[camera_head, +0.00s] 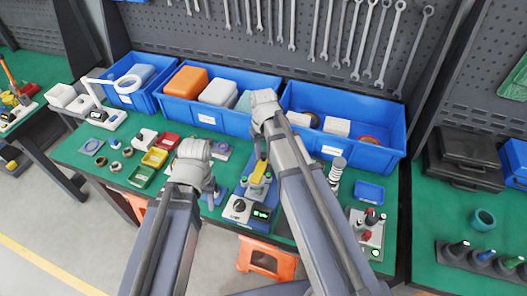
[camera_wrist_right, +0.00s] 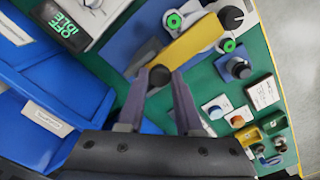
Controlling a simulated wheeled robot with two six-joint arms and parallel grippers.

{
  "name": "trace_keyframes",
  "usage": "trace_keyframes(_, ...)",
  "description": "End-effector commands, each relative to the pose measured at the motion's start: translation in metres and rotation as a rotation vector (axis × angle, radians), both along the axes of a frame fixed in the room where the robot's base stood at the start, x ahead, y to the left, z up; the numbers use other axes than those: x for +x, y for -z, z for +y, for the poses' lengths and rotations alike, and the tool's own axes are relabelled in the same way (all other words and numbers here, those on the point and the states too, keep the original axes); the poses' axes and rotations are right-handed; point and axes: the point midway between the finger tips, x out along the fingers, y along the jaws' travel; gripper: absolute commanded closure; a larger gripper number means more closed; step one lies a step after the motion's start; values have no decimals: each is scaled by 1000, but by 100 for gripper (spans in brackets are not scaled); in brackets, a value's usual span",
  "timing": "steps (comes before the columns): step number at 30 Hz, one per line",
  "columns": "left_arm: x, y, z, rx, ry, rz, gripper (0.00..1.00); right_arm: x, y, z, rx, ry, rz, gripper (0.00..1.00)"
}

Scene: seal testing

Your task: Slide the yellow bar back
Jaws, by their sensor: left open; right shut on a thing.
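The yellow bar (camera_head: 259,171) lies on a blue and grey test device (camera_head: 262,191) in the middle of the bench. In the right wrist view the yellow bar (camera_wrist_right: 200,43) runs from a dark knob (camera_wrist_right: 160,76) at its near end up to the right. My right gripper (camera_wrist_right: 159,78) has its fingers on both sides of this knob and is shut on it. In the head view my right gripper (camera_head: 260,150) comes down at the bar's far end, partly hidden by its arm. My left gripper (camera_head: 212,189) is open and apart, left of the device; its fingertips are hard to make out.
Blue bins (camera_head: 222,98) line the back of the bench. Small coloured trays (camera_head: 154,157) and rings stand at the left. A panel with knobs (camera_head: 368,232) is at the right, near a small blue tray (camera_head: 369,190). An orange stool (camera_head: 266,258) stands in front.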

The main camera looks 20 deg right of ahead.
Motion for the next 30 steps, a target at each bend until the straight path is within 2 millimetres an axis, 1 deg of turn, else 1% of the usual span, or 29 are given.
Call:
trace_keyframes(26,0,0,0,0,0,0,50,0,0,0,0,0,0,100)
trace_keyframes(30,0,0,0,0,0,0,50,8,0,-5,0,1,0,100)
